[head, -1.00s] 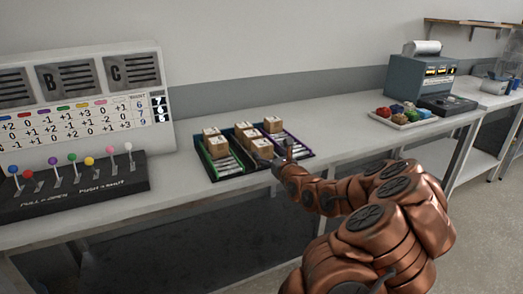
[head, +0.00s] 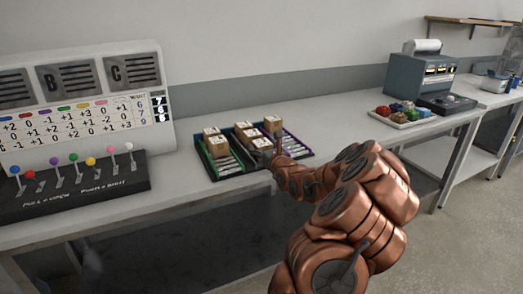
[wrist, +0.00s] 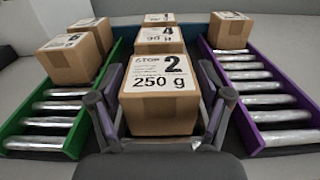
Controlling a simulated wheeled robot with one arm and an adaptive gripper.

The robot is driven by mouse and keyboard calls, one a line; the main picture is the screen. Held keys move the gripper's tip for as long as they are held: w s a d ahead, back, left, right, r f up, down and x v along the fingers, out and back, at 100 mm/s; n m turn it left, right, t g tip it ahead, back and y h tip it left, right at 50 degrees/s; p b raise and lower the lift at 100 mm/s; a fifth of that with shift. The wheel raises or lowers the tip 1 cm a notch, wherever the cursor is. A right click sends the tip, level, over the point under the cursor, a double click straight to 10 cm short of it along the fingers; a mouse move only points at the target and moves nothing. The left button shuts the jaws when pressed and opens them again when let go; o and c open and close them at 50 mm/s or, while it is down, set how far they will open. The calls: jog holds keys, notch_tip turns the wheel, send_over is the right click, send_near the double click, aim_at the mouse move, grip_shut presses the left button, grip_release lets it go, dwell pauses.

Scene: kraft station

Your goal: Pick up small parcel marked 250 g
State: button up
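The small parcel marked 250 g (wrist: 160,95) is a brown box with a white label reading "STOP 2". It sits at the near end of the middle lane, nearest to my gripper (wrist: 160,108) in the wrist view. One dark finger is on each side of it, spread apart, with narrow gaps seeming to show beside the box. In the head view the parcel (head: 260,144) is partly covered by my gripper (head: 273,152). Whether the fingertips touch it is not clear.
Behind it in the same lane stand a parcel marked 4 (wrist: 162,38) and another marked 1. The green lane (wrist: 18,142) on the left holds two parcels. The purple lane (wrist: 262,138) on the right holds one parcel (wrist: 229,31) at its far end. A lever panel (head: 75,185) stands left.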

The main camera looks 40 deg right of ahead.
aim_at(262, 144)
jog(key=c, duration=1.1)
jog(key=shift+r+b, duration=0.35)
jog(key=shift+r, duration=1.45)
jog(key=shift+s+a, duration=0.45)
jog(key=shift+s, duration=0.05)
jog(key=s+a+b, duration=0.3)
jog(key=s+a+r+b, duration=0.1)
jog(key=s+a+b, duration=0.2)
jog(key=a, duration=0.1)
jog(key=s+a+b, duration=0.3)
jog(key=a, duration=0.1)
jog(key=shift+s+a+r, duration=0.15)
jog(key=shift+s+r, duration=0.05)
jog(key=shift+r, duration=0.05)
